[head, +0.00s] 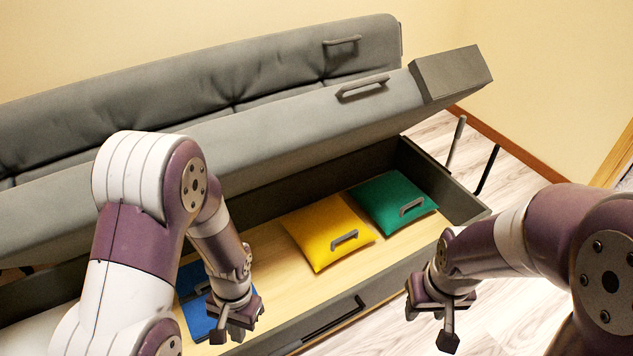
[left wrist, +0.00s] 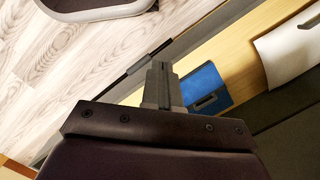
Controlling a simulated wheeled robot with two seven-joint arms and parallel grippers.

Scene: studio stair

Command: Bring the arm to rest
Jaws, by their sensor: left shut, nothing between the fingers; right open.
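My left gripper (head: 234,318) hangs over the front part of the open sofa storage box, in front of a blue cushion (head: 192,312). Its fingers are shut with nothing between them; the shut fingers also show in the left wrist view (left wrist: 160,85). The blue cushion with a grey handle shows beside the fingers in that view (left wrist: 206,88). My right gripper (head: 440,318) is open and empty, in front of the box at the right, above the floor. The left arm covers part of the blue cushion in the head view.
A grey sofa (head: 270,120) has its seat raised over the storage box (head: 385,284). A yellow cushion (head: 318,225) and a green cushion (head: 385,195) lie on the wooden box floor. A white item (left wrist: 285,50) lies near the blue cushion. Bare wood floor (head: 510,295) is at the right.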

